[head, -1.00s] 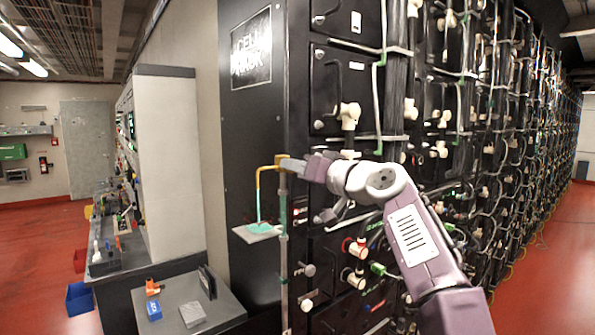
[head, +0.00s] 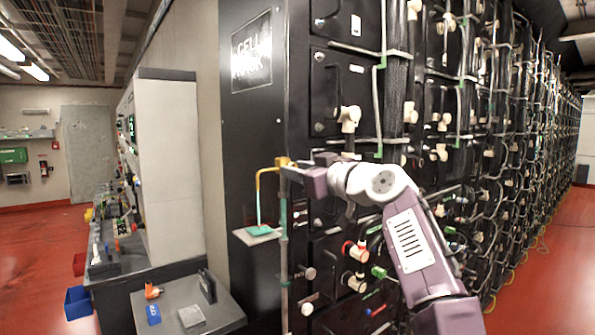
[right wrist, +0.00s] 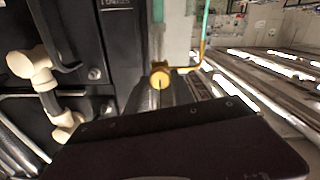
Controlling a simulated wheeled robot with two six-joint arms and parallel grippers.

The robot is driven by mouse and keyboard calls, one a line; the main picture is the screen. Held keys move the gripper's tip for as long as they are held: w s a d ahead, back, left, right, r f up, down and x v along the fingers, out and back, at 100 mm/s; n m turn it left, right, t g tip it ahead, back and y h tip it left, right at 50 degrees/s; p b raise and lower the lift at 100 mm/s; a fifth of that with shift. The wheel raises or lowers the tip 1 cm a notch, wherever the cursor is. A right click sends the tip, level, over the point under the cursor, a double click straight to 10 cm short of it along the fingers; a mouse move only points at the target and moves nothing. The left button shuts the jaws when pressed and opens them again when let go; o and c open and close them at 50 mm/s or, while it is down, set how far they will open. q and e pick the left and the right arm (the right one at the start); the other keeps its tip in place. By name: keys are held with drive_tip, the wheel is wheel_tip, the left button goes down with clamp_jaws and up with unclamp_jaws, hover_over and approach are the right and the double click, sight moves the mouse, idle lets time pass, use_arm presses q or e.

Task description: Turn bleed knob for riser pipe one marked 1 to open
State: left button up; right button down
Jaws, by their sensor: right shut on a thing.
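The yellow bleed knob (head: 283,161) sits at the top of the thin riser pipe (head: 283,225), at the front corner of the black battery rack. It shows as a round yellow face with a dark line across it in the right wrist view (right wrist: 160,78). A yellow bent tube (head: 259,185) runs from it to a teal piece over a small pale tray (head: 257,235). My right gripper (head: 289,170) is at the knob and shut on it; its fingers partly hide it. No mark 1 is readable. My left gripper is not in view.
The black rack (head: 335,90) with white elbow fittings and cables stands close behind and right of my right arm. A grey bench (head: 225,310) with small items is at lower left. Red floor is open at far left and right.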

idle(0.4)
drive_tip(key=c, duration=1.1)
unclamp_jaws()
drive_tip(key=b+v, duration=0.5)
drive_tip(key=v, duration=0.4)
